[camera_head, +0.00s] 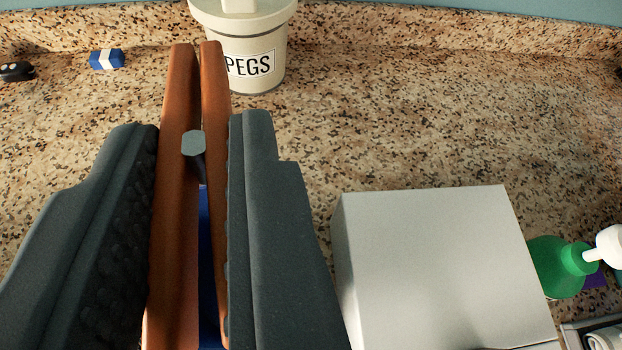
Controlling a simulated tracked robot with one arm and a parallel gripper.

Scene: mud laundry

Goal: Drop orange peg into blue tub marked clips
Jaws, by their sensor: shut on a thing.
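My gripper (195,135) is shut on the orange peg (178,100), a brown-orange clothes peg with two long legs and a grey metal spring. The peg points up and away between the two dark grey fingers. A strip of something blue (208,270) shows below, through the gap between the peg's legs. It may be the blue tub, but the peg and fingers hide most of it and no clips label is visible.
A white lidded tub marked PEGS (262,90) stands at the back on the speckled counter (420,120). A white box (435,260) is right of my gripper, with a green pump bottle (555,267) beyond it. A small blue item (106,59) and a black object (16,71) lie back left.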

